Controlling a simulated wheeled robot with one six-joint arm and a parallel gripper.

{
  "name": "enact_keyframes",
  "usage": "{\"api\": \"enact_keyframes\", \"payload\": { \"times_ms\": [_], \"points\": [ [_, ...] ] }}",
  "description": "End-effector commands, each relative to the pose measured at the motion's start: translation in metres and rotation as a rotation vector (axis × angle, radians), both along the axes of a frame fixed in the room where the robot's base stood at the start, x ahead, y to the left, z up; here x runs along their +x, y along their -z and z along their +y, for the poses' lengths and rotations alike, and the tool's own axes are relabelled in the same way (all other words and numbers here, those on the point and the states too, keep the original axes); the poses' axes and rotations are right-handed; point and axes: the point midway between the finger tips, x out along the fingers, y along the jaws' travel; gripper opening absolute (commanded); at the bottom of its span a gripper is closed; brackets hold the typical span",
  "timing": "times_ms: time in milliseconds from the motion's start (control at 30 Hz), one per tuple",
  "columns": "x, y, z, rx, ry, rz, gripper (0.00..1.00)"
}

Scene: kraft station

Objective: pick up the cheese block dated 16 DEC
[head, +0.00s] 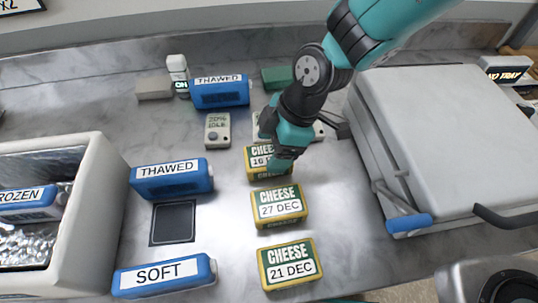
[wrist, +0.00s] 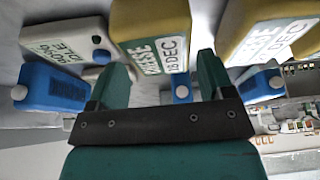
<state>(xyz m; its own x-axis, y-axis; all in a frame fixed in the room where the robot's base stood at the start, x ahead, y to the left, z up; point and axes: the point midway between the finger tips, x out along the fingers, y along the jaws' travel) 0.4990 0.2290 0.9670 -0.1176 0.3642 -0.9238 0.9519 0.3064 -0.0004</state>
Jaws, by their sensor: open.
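The cheese block dated 16 DEC (head: 257,173) is yellow and green with a white date label. It lies at the back of a column of cheese blocks in the head view, partly hidden by my gripper (head: 285,158). In the wrist view the 16 DEC block (wrist: 150,38) shows at the top middle, ahead of my open gripper (wrist: 163,68) and roughly in line with the gap between the fingers. I cannot tell whether the fingers touch it. The 27 DEC block (head: 279,205) and the 21 DEC block (head: 289,264) lie nearer in the head view.
Blue packs marked THAWED (head: 172,180) and SOFT (head: 164,276) lie left of the cheese. Another THAWED pack (head: 220,92) and a small grey timer (head: 217,130) are behind. A white bin (head: 105,180) stands left, and a large grey lidded appliance (head: 450,140) stands right.

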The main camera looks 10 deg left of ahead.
Motion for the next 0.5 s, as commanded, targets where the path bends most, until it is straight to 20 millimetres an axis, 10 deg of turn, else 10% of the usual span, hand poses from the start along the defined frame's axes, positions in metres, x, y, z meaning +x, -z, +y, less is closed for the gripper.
{"api": "enact_keyframes", "payload": {
  "times_ms": [500],
  "points": [
    [-0.002,0.028,0.010,0.000,0.001,-0.001,0.74]
  ]
}}
